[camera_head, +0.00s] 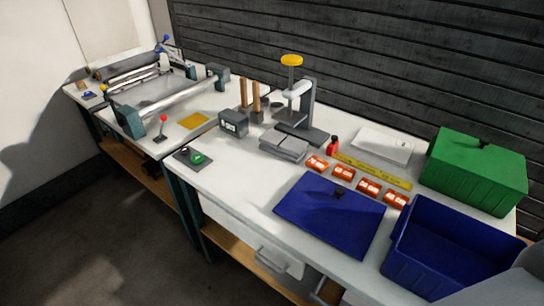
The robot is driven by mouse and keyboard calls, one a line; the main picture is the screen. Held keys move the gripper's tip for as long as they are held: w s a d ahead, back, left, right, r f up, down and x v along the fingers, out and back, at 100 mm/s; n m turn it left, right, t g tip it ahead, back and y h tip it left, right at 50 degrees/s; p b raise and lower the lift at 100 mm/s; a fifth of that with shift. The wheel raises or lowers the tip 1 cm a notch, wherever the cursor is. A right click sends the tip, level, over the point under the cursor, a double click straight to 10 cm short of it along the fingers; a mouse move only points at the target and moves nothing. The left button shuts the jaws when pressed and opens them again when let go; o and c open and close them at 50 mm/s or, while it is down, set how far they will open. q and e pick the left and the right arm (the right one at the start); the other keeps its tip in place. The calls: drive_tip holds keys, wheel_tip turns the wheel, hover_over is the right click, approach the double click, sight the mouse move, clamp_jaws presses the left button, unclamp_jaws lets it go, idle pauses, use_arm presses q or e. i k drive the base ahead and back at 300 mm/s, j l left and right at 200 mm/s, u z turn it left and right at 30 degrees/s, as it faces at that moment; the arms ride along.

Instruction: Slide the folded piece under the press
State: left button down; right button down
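A grey, flat, layered block (284,146), which looks like the folded piece, lies on the white worktop in front of the press. The press (309,98) is grey and upright, with a yellow knob (291,60) on top, a pale horizontal head and a dark base plate. The block is close to the front left edge of the base plate; I cannot tell whether they touch. It is not beneath the press head. Neither of my grippers shows in the head view.
A grey box (233,123) is left.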

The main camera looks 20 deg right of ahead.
sight(290, 148)
drive_tip(key=i+j+z, duration=0.1)
drive_tip(key=z, duration=0.45)
drive_tip(key=i+j+z, duration=0.4)
drive_tip(key=j+z, duration=0.15)
drive_tip(key=j, duration=0.25)
drive_tip(key=i+j, duration=0.15)
drive_tip(key=j, duration=0.25)
drive_tip(key=i+j+z, duration=0.1)
drive_tip(key=j, duration=0.3)
drive_tip(key=i+j, duration=0.2)
drive_tip(key=j, duration=0.2)
drive_tip(key=i+j, duration=0.1)
drive_tip(key=j, duration=0.3)
drive_tip(key=i+j+z, duration=0.1)
drive_tip(key=j, duration=0.3)
